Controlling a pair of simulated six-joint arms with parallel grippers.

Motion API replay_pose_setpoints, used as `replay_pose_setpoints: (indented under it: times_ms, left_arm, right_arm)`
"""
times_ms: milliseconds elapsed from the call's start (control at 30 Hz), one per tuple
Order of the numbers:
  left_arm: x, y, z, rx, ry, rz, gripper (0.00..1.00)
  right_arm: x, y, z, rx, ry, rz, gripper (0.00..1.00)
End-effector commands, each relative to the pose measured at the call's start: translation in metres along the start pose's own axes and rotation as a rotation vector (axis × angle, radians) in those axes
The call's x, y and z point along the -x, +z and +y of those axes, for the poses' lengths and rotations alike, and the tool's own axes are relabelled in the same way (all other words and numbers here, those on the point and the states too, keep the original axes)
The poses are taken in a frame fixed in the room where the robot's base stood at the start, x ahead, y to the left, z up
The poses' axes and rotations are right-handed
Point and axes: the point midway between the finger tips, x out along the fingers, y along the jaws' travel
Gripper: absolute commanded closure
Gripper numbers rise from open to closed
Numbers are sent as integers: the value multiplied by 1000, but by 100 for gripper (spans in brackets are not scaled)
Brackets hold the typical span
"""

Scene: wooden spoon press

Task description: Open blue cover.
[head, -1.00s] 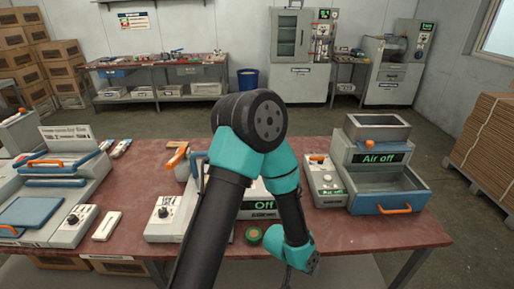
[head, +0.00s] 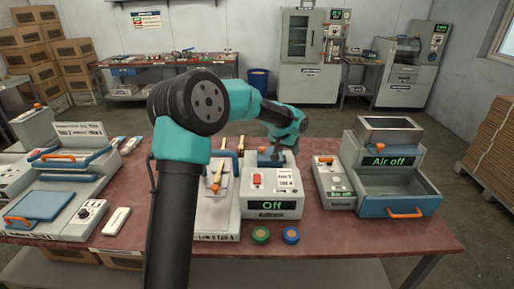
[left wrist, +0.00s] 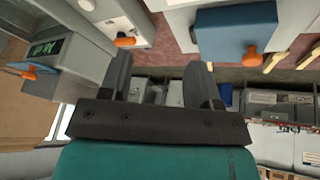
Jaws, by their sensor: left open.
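The blue cover (head: 264,160) with a small orange knob is at the back of the light grey machine (head: 271,205) whose green display reads "Off". It is partly hidden behind my left gripper (head: 283,152). In the left wrist view the blue cover (left wrist: 232,32) appears flat and closed, with its orange knob (left wrist: 250,60) on one edge. My left gripper's fingers (left wrist: 157,75) are apart and empty, close to the cover but not visibly touching it. My right gripper is not in view.
A green button (head: 261,235) and a blue button (head: 291,236) sit in front of the machine. To its right are a grey control box (head: 333,185) and an "Air off" machine (head: 398,185). The table's front right is clear.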

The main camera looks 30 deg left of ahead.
Motion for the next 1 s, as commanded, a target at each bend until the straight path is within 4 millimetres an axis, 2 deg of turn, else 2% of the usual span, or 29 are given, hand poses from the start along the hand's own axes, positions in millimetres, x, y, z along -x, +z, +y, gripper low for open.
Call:
replay_pose_setpoints:
  times_ms: [33, 100, 200, 300, 733, 867, 1000]
  left_arm:
    - [22, -14, -29, 26, -42, 2, 43]
    - [48, -26, -61, 55, -92, -10, 43]
    - [77, -34, -94, 90, -145, -24, 43]
    - [93, -37, -110, 109, -173, -35, 43]
    - [93, -37, -113, 112, -178, -39, 43]
    - [85, -36, -114, 112, -178, -40, 43]
    - [68, -35, -117, 112, -177, -41, 43]
  right_arm:
    - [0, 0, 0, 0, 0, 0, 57]
    - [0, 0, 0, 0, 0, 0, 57]
    - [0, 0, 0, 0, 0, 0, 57]
    - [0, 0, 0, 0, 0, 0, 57]
    - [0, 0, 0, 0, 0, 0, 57]
    - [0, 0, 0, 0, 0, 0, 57]
    - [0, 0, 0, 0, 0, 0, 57]
